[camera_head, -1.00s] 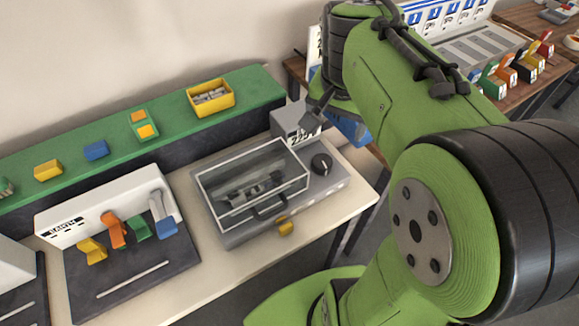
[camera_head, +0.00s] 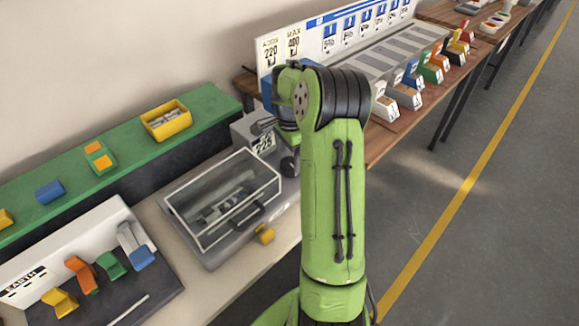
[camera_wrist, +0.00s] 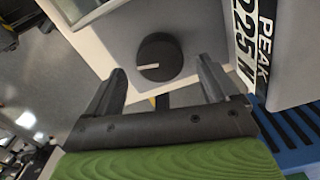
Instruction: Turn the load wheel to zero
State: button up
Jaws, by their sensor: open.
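The load wheel (camera_wrist: 165,50) is a round black knob with a white pointer line, on the grey top of the test machine. In the wrist view its line points left. My gripper (camera_wrist: 161,72) is open, with one finger on each side of the wheel's lower part in the picture. I cannot tell whether the fingers touch it. In the head view my arm hides most of the wheel and gripper. A display block (camera_head: 262,145) reads about 225; in the wrist view the display (camera_wrist: 245,40) shows 225 N and PEAK.
A clear-lidded chamber (camera_head: 215,205) with a dark handle is left of the wheel. A yellow knob (camera_head: 265,234) sticks out at its front. A green shelf (camera_head: 120,172) with a yellow bin (camera_head: 166,119) runs behind. A blue slatted thing (camera_wrist: 295,135) is close right of my gripper.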

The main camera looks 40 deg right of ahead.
aim_at(290, 163)
notch_tip(290, 163, down, 4)
jog(key=shift+r+b, duration=0.1)
jog(key=shift+b, duration=0.2)
jog(key=c, duration=1)
jog(key=shift+c, duration=0.2)
jog(key=shift+n, duration=0.3)
